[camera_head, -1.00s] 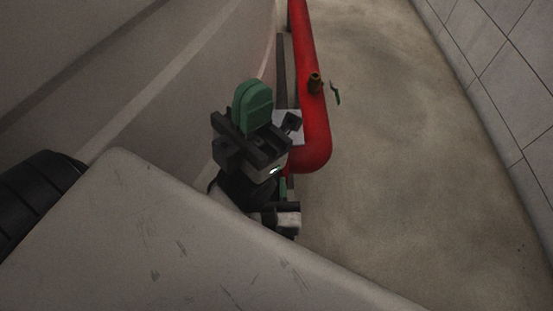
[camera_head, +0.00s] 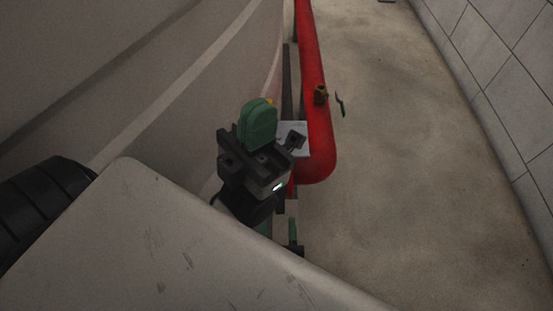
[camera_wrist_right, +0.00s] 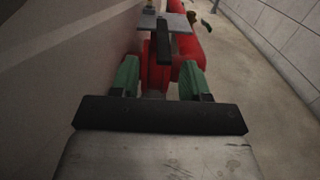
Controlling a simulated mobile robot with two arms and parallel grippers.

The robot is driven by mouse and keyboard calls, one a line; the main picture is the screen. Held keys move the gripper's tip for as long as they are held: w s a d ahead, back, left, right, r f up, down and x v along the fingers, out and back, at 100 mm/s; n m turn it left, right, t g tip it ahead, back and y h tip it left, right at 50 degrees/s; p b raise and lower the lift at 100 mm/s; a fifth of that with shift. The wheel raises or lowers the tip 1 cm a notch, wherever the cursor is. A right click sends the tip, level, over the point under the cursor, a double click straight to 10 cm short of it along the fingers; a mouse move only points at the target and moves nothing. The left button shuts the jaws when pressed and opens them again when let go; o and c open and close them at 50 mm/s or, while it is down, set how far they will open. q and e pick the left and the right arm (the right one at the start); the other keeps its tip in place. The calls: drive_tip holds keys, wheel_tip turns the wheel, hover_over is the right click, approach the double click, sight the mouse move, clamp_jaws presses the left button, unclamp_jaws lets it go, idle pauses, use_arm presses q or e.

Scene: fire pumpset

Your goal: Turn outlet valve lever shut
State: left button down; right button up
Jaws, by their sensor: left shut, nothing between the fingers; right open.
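A small green lever (camera_head: 340,104) stands beside a brass fitting (camera_head: 320,94) on the right side of the red pipe (camera_head: 318,140). In the right wrist view, the lever (camera_wrist_right: 208,24) and fitting (camera_wrist_right: 188,18) are at the top. A dark upright bar (camera_wrist_right: 163,42) also stands in front of the red pipework there; I cannot tell which is the outlet valve lever. My left gripper (camera_head: 258,122) is shut and empty, left of the pipe. My right gripper (camera_wrist_right: 158,78) is open, its green fingers apart with red pipework beyond; in the head view, the pale body edge mostly hides it.
A light grey plate (camera_head: 293,138) lies beside the pipe, behind my left gripper. A large pale curved wall (camera_head: 170,90) fills the left. Bare floor (camera_head: 410,180) is free right of the pipe, up to a tiled wall (camera_head: 510,60).

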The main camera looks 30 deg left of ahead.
drive_tip(key=shift+v, duration=2.3)
